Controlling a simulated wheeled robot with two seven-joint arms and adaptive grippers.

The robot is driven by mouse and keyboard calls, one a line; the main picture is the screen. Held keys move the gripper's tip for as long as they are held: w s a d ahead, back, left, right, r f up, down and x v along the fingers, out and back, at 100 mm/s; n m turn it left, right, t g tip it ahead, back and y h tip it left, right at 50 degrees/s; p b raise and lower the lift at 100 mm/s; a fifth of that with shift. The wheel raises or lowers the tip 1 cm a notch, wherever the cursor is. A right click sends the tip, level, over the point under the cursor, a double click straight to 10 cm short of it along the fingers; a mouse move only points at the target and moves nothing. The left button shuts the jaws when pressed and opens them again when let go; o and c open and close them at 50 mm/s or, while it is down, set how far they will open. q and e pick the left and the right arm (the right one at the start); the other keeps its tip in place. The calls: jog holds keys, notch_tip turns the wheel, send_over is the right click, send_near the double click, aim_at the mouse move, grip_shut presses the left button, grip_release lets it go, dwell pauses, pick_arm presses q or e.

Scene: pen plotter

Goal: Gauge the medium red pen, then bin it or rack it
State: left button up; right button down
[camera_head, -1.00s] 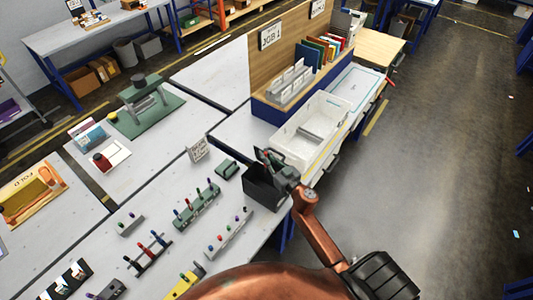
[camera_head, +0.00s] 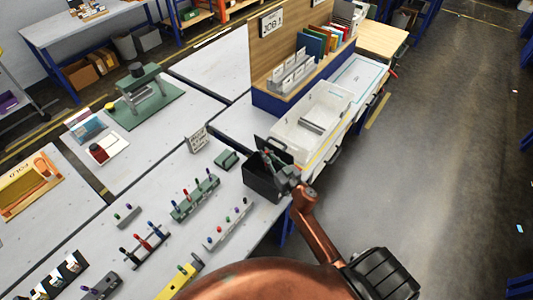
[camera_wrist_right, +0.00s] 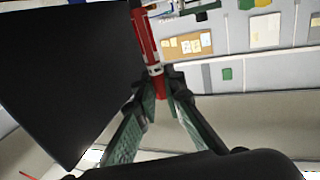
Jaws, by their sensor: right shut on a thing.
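My right gripper (camera_head: 275,163) is at the black open bin (camera_head: 261,187) on the near table's right edge, around the height of its raised back panel. In the right wrist view the right gripper (camera_wrist_right: 160,88) is shut on a red pen (camera_wrist_right: 145,42), which has a pale band near the fingertips. A large black panel fills the left of that view, beside the pen. I cannot tell whether the pen is over or inside the bin's opening. My left gripper is not in view.
A green rack (camera_head: 194,202), a white rack (camera_head: 228,230) and a black rack (camera_head: 146,249) hold coloured pens left of the bin. A small green block (camera_head: 227,160) and a sign (camera_head: 197,140) stand behind. A white tray (camera_head: 287,148) lies behind the bin.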

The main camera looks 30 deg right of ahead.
jog(key=shift+f+b, duration=2.7)
jog(key=shift+f, duration=1.25)
jog(key=c, duration=2)
grip_release()
jog(key=shift+f, duration=0.1)
jog(key=shift+o, duration=0.2)
jog(key=shift+s, duration=0.1)
jog(key=s, duration=1.1)
jog(key=shift+s+d, duration=0.4)
